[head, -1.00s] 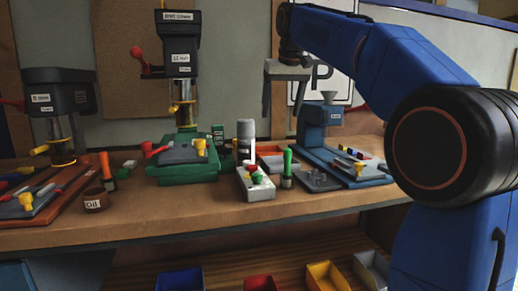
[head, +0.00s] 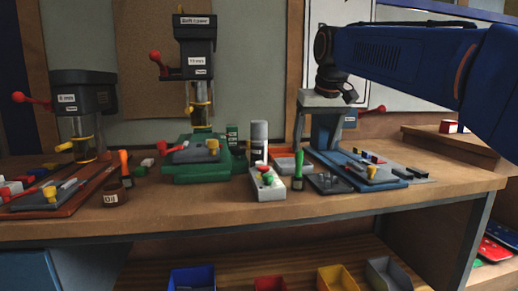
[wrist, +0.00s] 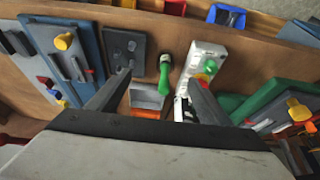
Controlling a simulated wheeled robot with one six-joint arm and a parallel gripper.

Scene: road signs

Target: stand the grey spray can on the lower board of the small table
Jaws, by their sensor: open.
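The grey spray can (head: 259,141), with a pale label, stands upright on the workbench, behind a white box with coloured buttons (head: 267,184). My gripper (head: 318,130) is open and empty to the right of the can, pointing down in front of a blue machine. In the wrist view its two fingers (wrist: 158,82) are spread above the bench. I cannot make out the can there; the right finger and palm hide part of that area. A lower wooden board (head: 235,257) shows under the bench. Which piece is the small table is not clear.
A green-based press (head: 195,160) stands left of the can. Bins, including a blue one (head: 192,279), sit below. Another wooden surface (head: 460,142) is at the right.

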